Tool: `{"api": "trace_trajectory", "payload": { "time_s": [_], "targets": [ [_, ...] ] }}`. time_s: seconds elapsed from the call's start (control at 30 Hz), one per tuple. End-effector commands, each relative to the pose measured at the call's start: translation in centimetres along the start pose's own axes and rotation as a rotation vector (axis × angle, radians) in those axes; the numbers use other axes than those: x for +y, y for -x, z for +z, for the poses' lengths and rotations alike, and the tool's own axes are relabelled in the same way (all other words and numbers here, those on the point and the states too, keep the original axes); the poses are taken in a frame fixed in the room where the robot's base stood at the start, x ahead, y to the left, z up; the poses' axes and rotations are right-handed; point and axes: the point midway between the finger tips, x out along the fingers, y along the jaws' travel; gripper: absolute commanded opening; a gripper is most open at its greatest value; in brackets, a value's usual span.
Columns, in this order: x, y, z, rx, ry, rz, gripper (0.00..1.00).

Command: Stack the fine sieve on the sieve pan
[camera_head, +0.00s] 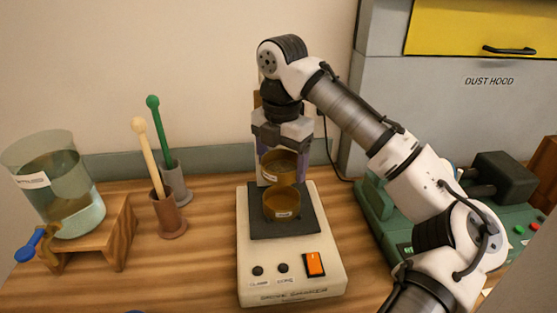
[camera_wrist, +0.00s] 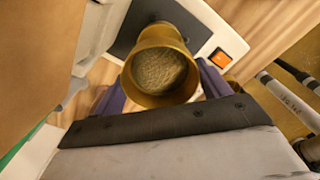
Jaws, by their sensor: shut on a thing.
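My gripper (camera_head: 282,168) points down over the sieve shaker and is shut on a brass sieve, the fine sieve (camera_head: 279,163), with a small pale label. The purple-grey fingers are on either side of it. In the wrist view the sieve (camera_wrist: 160,97) is seen from above, with a grey-brown mesh inside. The brass sieve pan (camera_head: 282,204), also labelled, stands on the shaker's dark plate (camera_head: 258,228), just below the held sieve. Part of the pan (camera_wrist: 158,30) shows past the sieve in the wrist view. I cannot tell whether the two touch.
The pale shaker (camera_head: 295,285) has an orange switch (camera_head: 314,264) in front. Left are two holders with pestle-like tools (camera_head: 167,215) and a glass water vessel (camera_head: 60,190) on a wooden stand (camera_head: 112,238). Right is a green machine (camera_head: 375,215) below the grey dust hood (camera_head: 420,85).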

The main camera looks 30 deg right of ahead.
Motion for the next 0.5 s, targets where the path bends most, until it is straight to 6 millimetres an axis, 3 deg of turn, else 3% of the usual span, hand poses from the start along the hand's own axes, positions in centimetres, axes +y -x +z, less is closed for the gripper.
{"api": "trace_trajectory", "payload": {
  "time_s": [0.27,0.5],
  "targets": [
    [0.0,-1.6,0.0,0.000,-0.001,0.000,0.51],
    [0.0,-4.1,0.0,-0.001,-0.001,0.000,0.51]
  ]
}}
